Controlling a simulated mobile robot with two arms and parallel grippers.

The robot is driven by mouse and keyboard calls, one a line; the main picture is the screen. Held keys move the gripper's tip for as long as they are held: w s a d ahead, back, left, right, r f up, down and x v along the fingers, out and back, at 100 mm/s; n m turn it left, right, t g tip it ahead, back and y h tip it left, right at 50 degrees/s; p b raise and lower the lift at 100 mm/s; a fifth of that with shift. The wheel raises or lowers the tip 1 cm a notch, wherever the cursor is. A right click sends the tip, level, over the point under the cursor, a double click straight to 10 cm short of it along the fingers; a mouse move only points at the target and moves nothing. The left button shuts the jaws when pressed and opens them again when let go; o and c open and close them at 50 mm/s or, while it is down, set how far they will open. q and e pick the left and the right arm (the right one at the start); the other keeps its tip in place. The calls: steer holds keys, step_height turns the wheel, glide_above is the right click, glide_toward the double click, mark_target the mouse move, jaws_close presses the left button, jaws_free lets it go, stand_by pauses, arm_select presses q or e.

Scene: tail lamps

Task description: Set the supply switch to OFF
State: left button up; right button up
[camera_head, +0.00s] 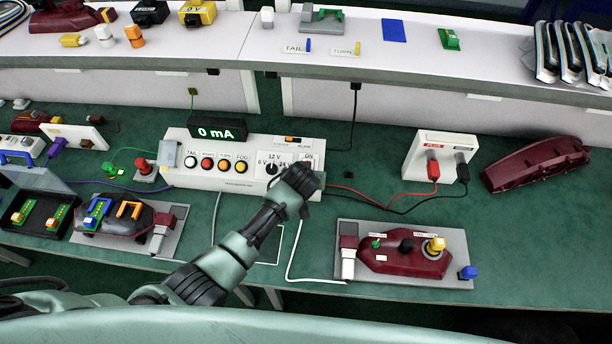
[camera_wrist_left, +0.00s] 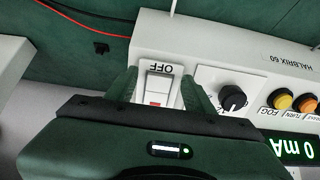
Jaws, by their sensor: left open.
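The supply switch (camera_wrist_left: 158,88) is a white rocker with a small red mark, on the white supply box (camera_head: 202,180). In the left wrist view it sits between the two fingers of my open left gripper (camera_wrist_left: 160,92). An OFF label shows beside the switch, upside down in that view. In the head view my left gripper (camera_head: 303,180) covers the switch, and an ON label shows just behind it. Whether the fingers touch the switch, and which way the rocker is tipped, I cannot tell. The display (camera_head: 216,130) on the box reads 0 mA. My right gripper is not in view.
A black rotary knob (camera_wrist_left: 233,97) is close beside the switch, with several coloured buttons beyond it. Red and black leads run right to a white socket box (camera_head: 412,160). A lamp on a grey plate (camera_head: 398,279) lies at front right.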

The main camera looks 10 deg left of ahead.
arm_select(q)
steer(key=v, duration=0.7)
steer(key=shift+s+r+b, duration=0.25)
steer(key=shift+r+b, duration=0.05)
steer(key=shift+b, duration=0.1)
steer(key=shift+f, duration=0.15)
steer(key=c, duration=0.6)
steer(key=f+b, duration=0.1)
steer(key=b, duration=0.1)
steer(key=s+d+f+t+b, duration=0.1)
steer(key=b, duration=0.2)
steer(key=shift+s+d, duration=0.15)
steer(key=shift+d, duration=0.1)
jaws_close()
steer(key=s+r+t+b, duration=0.3)
steer(key=s+t+b, duration=0.25)
steer(key=b, duration=0.85)
steer(key=w+f+p, duration=0.1)
steer(key=w+f, duration=0.6)
steer(key=w, duration=0.3)
steer(key=shift+a+p, duration=0.3)
steer(key=shift+p, duration=0.1)
